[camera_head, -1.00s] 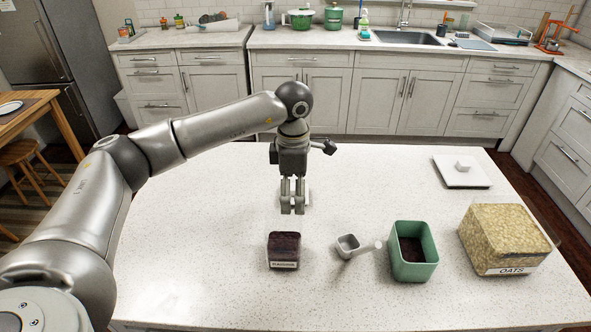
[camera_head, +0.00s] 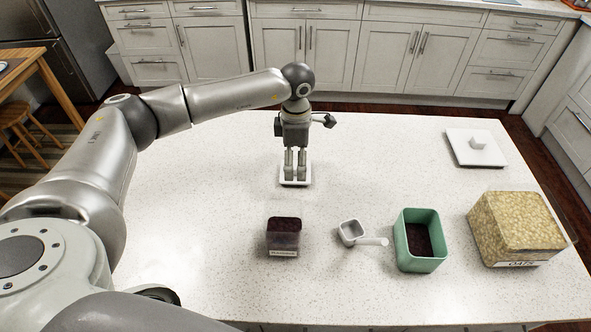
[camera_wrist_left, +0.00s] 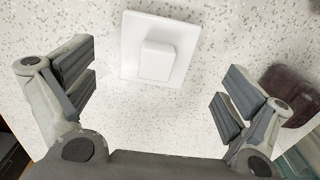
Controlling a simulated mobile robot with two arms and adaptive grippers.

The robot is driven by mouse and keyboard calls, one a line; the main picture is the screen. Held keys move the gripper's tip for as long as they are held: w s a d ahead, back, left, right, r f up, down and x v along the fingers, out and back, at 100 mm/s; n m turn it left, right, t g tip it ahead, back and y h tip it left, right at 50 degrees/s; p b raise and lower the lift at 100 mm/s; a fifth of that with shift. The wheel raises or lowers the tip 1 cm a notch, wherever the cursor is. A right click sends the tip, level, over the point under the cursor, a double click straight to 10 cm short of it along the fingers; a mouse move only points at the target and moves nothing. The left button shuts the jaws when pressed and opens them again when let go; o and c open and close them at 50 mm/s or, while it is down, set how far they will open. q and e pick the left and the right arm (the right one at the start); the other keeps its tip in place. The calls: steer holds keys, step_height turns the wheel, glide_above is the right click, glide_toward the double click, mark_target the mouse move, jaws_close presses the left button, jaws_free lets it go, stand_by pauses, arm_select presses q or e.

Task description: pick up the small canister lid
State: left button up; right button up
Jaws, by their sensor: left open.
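The small canister lid (camera_head: 295,183) is a white square plate lying flat on the counter, mostly hidden behind my gripper in the head view. In the left wrist view the lid (camera_wrist_left: 128,62) shows whole, with a raised square knob (camera_wrist_left: 156,62) at its middle. My left gripper (camera_head: 295,178) points down over the lid. In the wrist view its fingers (camera_wrist_left: 155,90) are spread wide and empty, with the lid between and beyond them. The fingers do not appear to touch the lid. My right gripper is not in view.
A small clear canister with dark contents (camera_head: 284,238) stands in front of the lid. To its right are a white scoop (camera_head: 352,233), a green canister (camera_head: 421,262) and an oats container (camera_head: 515,230). A larger white lid (camera_head: 462,156) lies at the back right. The counter's left side is clear.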

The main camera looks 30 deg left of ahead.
mark_target(295, 165)
arm_select(q)
step_height(295, 165, down, 3)
steer(key=shift+w+a+f+p, duration=0.1)
steer(key=shift+a+f+p, duration=0.05)
steer(key=shift+p, duration=0.6)
steer(key=shift+f, duration=0.35)
steer(key=shift+c, duration=0.2)
steer(key=c, duration=1.1)
steer(key=shift+o, duration=0.2)
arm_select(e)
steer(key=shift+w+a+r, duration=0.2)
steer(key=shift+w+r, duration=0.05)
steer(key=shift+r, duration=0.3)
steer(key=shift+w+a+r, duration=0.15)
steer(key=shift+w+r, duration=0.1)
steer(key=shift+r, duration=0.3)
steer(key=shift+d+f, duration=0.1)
